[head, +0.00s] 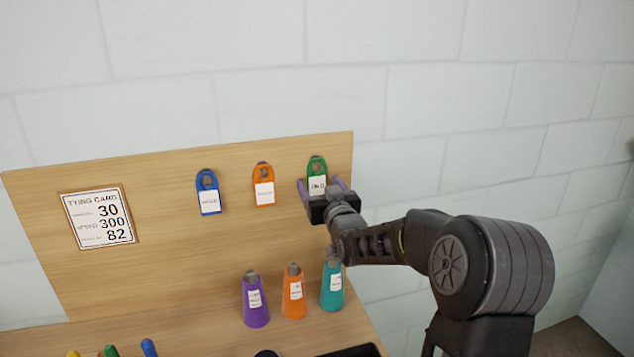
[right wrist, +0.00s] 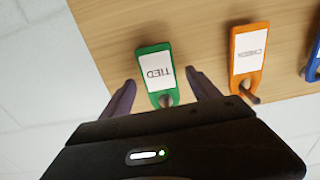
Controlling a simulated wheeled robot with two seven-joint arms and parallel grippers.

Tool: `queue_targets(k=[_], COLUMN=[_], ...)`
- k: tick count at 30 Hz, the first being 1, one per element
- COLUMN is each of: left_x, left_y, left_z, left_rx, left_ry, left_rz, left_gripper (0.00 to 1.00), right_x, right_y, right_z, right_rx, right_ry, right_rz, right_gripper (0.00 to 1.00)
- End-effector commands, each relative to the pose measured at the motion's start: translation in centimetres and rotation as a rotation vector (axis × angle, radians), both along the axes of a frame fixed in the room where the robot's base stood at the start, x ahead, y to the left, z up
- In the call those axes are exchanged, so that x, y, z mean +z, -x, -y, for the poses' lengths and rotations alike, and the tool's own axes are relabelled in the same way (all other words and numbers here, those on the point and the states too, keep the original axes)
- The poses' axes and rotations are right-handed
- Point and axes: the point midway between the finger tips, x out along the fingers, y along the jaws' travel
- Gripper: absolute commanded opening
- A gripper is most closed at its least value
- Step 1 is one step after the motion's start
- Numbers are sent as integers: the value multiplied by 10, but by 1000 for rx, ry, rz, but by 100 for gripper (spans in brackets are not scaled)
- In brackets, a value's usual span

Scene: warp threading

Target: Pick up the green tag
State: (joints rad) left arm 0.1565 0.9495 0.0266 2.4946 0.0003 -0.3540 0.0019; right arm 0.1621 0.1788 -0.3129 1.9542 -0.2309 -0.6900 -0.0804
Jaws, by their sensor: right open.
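The green tag (head: 317,167) hangs on a peg at the upper right of the wooden board (head: 150,190). It carries a white label, which reads "TIED" in the right wrist view (right wrist: 156,72). My right gripper (head: 322,187) is at the board, just in front of the tag's lower part. In the right wrist view its open fingers (right wrist: 160,92) stand on either side of the tag, with gaps between them and it. My left gripper is not in view.
An orange tag (head: 264,185) and a blue tag (head: 208,193) hang to the left. Purple (head: 256,300), orange (head: 294,293) and teal (head: 332,286) cones stand on the ledge below. A tying card (head: 99,217) is on the board.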

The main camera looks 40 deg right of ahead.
Motion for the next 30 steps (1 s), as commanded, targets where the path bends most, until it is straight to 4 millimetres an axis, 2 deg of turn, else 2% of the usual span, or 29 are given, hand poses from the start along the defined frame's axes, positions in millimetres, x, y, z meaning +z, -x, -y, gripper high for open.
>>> queue_targets(k=[5, 27, 30], left_x=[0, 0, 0], left_y=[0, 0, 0], left_z=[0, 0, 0], left_rx=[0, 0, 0], left_ry=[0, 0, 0], left_rz=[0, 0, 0], left_gripper=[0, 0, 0], right_x=[0, 0, 0], right_y=[0, 0, 0], right_z=[0, 0, 0], right_rx=[0, 0, 0], right_ry=[0, 0, 0], right_rz=[0, 0, 0], right_gripper=[71, 11, 6])
